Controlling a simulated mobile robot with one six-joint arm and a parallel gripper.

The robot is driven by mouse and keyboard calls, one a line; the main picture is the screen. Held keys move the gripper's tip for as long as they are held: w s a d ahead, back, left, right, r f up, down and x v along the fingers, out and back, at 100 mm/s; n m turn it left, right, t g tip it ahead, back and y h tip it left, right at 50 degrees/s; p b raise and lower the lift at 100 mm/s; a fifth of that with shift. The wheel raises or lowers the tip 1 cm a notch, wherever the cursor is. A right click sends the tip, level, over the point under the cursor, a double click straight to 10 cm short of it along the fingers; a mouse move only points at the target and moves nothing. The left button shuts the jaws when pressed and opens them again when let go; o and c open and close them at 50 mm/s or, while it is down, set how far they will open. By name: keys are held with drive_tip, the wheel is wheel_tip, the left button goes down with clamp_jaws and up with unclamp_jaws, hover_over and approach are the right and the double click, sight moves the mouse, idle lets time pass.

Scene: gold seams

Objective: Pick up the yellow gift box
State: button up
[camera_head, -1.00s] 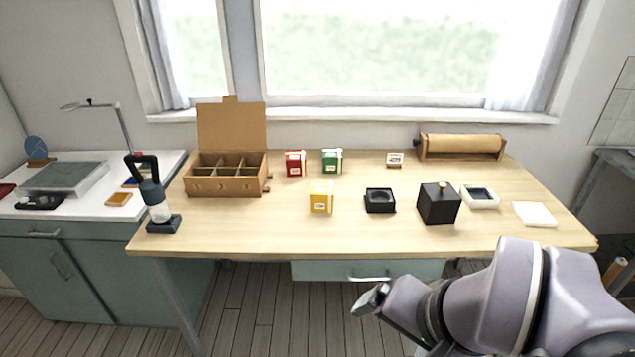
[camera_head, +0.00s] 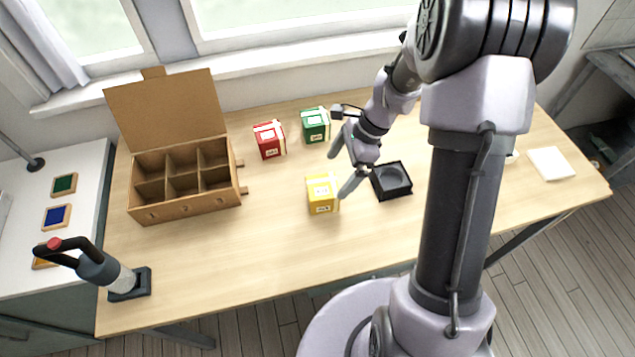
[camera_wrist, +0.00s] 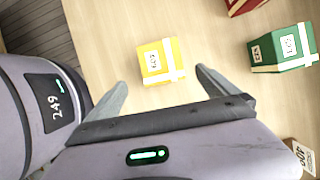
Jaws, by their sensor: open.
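The yellow gift box (camera_head: 321,194) stands upright on the wooden table, with a pale ribbon and a white label. My gripper (camera_head: 341,172) is open just to the right of the box and a little above the table, with nothing between its fingers. In the wrist view the yellow box (camera_wrist: 160,62) lies ahead of my open gripper (camera_wrist: 160,82), roughly centred between the two fingertips. The box appears apart from both fingers.
A red box (camera_head: 268,139) and a green box (camera_head: 315,124) stand behind. A black tray (camera_head: 392,181) sits close on the right. Table front is clear.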

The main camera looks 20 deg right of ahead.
sight(328, 186)
drive_tip(key=b+x, duration=0.2)
drive_tip(key=x, duration=0.4)
drive_tip(key=shift+f, duration=0.15)
drive_tip(key=b+x, duration=0.1)
drive_tip(key=x, duration=0.1)
drive_tip(key=b+x, duration=0.2)
drive_tip(key=x, duration=0.1)
drive_tip(key=shift+w+a+f, duration=0.15)
drive_tip(key=shift+w+a, duration=0.05)
drive_tip(key=shift+a, duration=0.2)
drive_tip(key=shift+c, duration=0.2)
drive_tip(key=shift+r, duration=0.2)
drive_tip(key=c, duration=1.7)
